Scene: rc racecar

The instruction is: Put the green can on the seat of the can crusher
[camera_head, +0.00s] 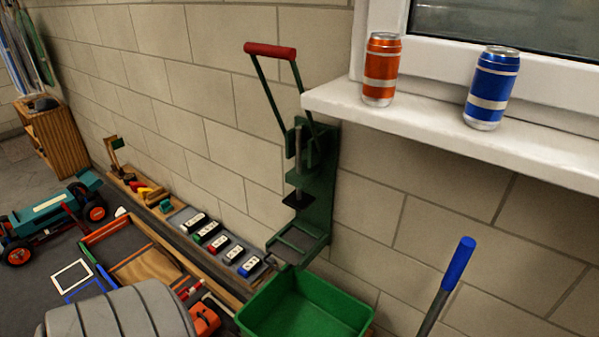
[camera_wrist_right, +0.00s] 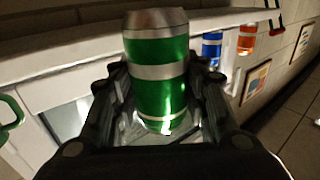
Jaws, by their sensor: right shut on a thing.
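The green can (camera_wrist_right: 158,85), with silver bands and a silver top, stands between the fingers of my right gripper (camera_wrist_right: 158,72) in the right wrist view. The gripper is shut on it; I cannot tell whether its base touches anything. The can and both grippers are out of the head view. The can crusher (camera_head: 318,185) is a green frame on the wall, in the middle of the head view. Its red handle (camera_head: 270,51) is raised. The dark press plate (camera_head: 298,199) hangs above the seat (camera_head: 297,244), which looks empty.
An orange can (camera_head: 381,70) and a blue can (camera_head: 492,88) stand on the white window sill (camera_head: 440,126). A green bin (camera_head: 306,308) lies below the crusher. A blue-handled tool (camera_head: 458,262) leans at right. A grey ribbed object (camera_head: 120,312) and a toy car (camera_head: 48,217) are at left.

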